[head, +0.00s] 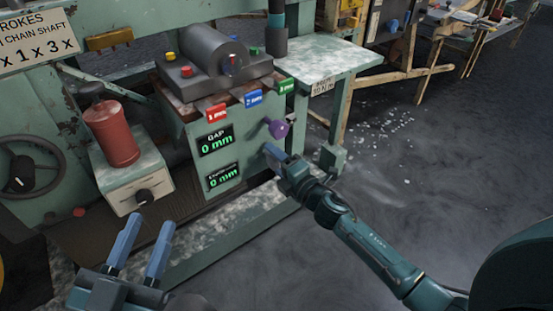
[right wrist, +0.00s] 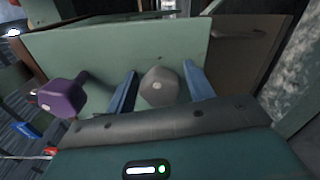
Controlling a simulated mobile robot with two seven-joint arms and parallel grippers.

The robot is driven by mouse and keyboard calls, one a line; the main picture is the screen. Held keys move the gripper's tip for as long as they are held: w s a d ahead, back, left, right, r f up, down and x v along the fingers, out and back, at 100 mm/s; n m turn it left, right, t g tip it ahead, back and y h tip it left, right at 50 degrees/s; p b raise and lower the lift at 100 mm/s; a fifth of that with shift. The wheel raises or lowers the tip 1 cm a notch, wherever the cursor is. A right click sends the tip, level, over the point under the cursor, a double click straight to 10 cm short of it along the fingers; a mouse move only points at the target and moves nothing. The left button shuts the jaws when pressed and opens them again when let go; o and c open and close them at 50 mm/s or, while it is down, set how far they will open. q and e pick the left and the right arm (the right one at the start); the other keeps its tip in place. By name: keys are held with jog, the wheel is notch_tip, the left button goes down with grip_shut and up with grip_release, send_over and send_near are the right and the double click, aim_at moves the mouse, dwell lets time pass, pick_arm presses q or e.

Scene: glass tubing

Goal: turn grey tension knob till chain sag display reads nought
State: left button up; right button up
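In the head view my right gripper (head: 272,152) is at the machine's side panel and hides the knob. The upper display (head: 216,140) reads GAP 0 mm. The lower display (head: 223,176) reads 0 mm in green; its small label is too blurred to read surely. My left gripper (head: 143,248) is open and empty at the lower left, away from the machine.
A purple knob (head: 277,129) is close beside my right gripper, also in the right wrist view (right wrist: 62,97). Red, blue and green tags (head: 254,99) hang above the displays. A red bottle (head: 113,133) stands on a box with a black knob (head: 144,196).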

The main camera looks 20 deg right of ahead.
pick_arm(q)
jog(key=shift+r, duration=0.1)
pick_arm(e)
jog(key=shift+o, duration=0.6)
jog(key=shift+s+d, duration=0.15)
jog(key=shift+s, duration=0.1)
pick_arm(q)
jog(key=shift+a+f+y+p, duration=0.15)
jog(key=shift+f+y+p, duration=0.15)
jog(key=shift+p, duration=0.7)
pick_arm(e)
jog(key=v, duration=1.2)
jog(key=shift+s, duration=0.25)
pick_arm(q)
jog(key=shift+s+r, duration=0.1)
jog(key=shift+r, duration=0.05)
pick_arm(e)
jog(key=shift+s+d, duration=0.1)
